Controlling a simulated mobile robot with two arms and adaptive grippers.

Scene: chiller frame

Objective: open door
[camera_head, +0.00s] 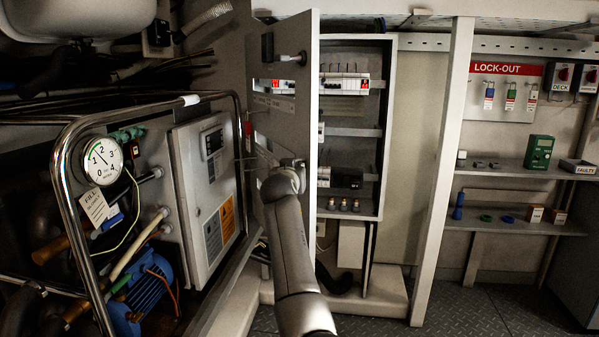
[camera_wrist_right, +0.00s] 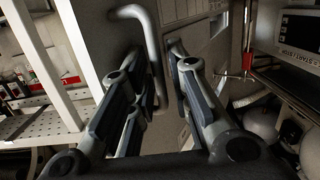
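The grey cabinet door (camera_head: 290,110) stands swung open in the head view, with its edge toward me. The electrical cabinet (camera_head: 388,120) behind it shows its shelves and switches. My right arm rises from the bottom, and my right gripper (camera_head: 262,163) is at the door's left face, partly hidden by my wrist. In the right wrist view, a bent grey bar handle (camera_wrist_right: 151,45) stands on the door. The fingers of my right gripper (camera_wrist_right: 154,60) are spread on either side of the handle, with gaps visible. My left gripper is not in view.
A machine with a tubular rail (camera_head: 65,160), a pressure gauge (camera_head: 103,161) and a grey control box (camera_head: 205,190) stands close on the left. A pale post (camera_head: 443,170) and shelves (camera_head: 515,171) are on the right. Patterned floor (camera_head: 480,310) is clear at lower right.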

